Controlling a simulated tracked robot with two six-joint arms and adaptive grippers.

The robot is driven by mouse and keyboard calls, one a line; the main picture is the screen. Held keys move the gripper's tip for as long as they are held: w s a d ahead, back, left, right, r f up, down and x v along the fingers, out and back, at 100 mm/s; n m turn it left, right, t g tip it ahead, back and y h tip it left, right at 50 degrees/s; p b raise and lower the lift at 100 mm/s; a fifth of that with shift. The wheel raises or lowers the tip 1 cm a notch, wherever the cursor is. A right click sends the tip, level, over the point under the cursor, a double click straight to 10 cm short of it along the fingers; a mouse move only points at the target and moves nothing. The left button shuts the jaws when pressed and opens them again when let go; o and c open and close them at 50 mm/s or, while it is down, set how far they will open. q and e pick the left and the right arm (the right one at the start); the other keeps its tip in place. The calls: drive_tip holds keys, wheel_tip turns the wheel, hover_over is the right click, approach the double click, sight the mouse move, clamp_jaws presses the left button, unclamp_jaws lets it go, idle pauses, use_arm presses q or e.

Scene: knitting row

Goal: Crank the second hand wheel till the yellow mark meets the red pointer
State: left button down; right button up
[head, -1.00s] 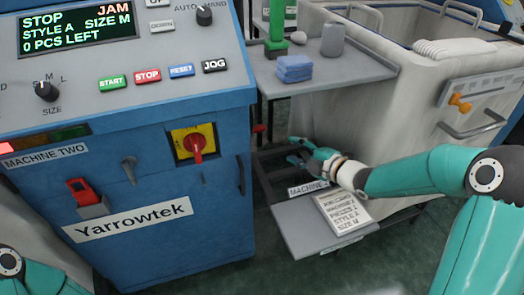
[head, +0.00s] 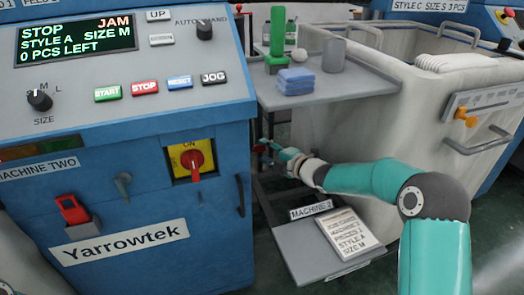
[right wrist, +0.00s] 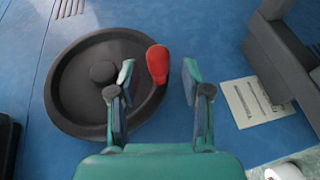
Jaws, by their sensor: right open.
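In the right wrist view a black hand wheel (right wrist: 85,85) with a round hub lies against a blue machine side. Its red crank knob (right wrist: 157,62) stands at the rim's right side. My right gripper (right wrist: 158,78) is open, one finger on each side of the knob in the picture; contact cannot be told. In the head view this gripper (head: 273,148) reaches in at the right side of machine two (head: 150,215), where a bit of red knob (head: 260,148) shows. The wheel is hidden there. No yellow mark or red pointer is visible in either view. My left gripper is out of view.
A grey shelf (head: 345,84) with blue folded cloths (head: 296,80) and a green item is above my right forearm. A low grey platform (head: 300,255) with a work card (head: 347,232) lies below it. A pale bin (head: 400,115) stands to the right.

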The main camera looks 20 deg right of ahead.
sight(262, 150)
drive_tip(key=shift+x, duration=1.6)
drive_tip(key=shift+f, duration=0.1)
clamp_jaws()
